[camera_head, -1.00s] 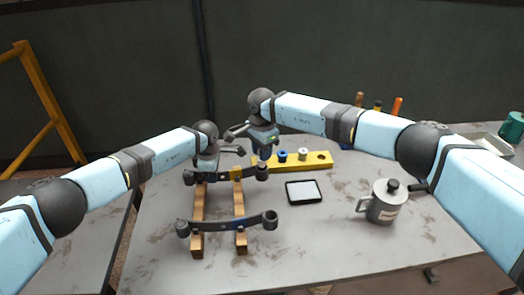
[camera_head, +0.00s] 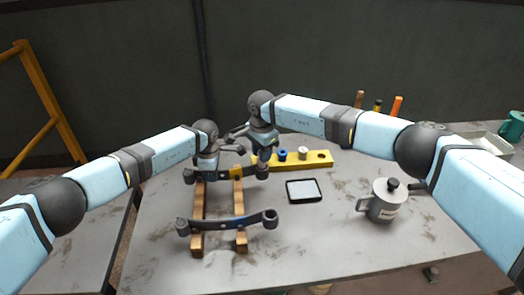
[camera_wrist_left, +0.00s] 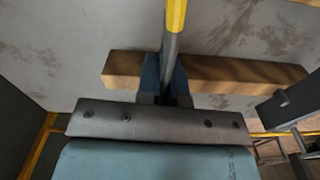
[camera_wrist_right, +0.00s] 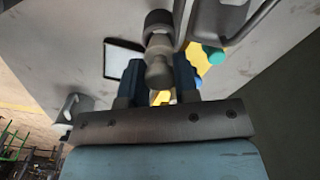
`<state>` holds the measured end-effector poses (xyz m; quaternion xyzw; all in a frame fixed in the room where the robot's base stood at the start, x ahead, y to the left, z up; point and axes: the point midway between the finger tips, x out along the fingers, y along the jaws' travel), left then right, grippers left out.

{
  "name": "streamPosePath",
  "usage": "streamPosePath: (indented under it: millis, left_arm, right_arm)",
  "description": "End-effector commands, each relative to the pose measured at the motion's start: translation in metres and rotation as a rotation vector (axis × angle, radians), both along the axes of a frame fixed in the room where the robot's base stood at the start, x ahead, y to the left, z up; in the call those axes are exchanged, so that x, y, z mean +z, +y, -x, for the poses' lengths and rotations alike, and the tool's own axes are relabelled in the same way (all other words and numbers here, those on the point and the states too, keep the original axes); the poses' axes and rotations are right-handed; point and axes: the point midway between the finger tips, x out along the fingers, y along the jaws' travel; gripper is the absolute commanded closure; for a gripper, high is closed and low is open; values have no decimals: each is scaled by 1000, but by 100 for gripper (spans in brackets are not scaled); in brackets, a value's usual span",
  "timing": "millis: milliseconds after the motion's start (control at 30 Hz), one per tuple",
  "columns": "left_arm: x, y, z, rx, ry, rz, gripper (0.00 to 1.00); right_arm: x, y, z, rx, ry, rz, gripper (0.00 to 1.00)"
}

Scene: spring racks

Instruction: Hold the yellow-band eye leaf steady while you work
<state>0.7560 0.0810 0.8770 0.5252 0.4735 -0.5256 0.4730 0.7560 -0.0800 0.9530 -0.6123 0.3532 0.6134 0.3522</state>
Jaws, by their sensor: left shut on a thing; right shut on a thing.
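The yellow-band eye leaf (camera_head: 220,174) lies across the far part of two wooden rails, its yellow band (camera_head: 237,173) right of my left gripper. My left gripper (camera_head: 206,173) is shut on the dark leaf; the left wrist view shows the leaf (camera_wrist_left: 171,46) between the fingers and the yellow band (camera_wrist_left: 176,14) beyond. My right gripper (camera_head: 262,157) is shut on a pale, spool-like bushing (camera_wrist_right: 157,70) over the leaf's right eye (camera_head: 262,173). In the right wrist view the bushing lines up with a dark ring-shaped eye (camera_wrist_right: 158,19); how deep it sits is unclear.
A black-framed pad (camera_head: 304,190) and a grey mug (camera_head: 384,203) are further right.

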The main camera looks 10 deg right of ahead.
Motion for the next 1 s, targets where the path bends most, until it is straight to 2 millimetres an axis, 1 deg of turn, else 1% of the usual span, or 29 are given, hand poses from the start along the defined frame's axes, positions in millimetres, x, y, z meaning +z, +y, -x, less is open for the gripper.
streamPosePath:
  millis: [1000]
  left_arm:
    - [1, 0, 0, -1, -1, 1, 100]
  right_arm:
    - [-20, 0, 0, 0, 0, 1, 89]
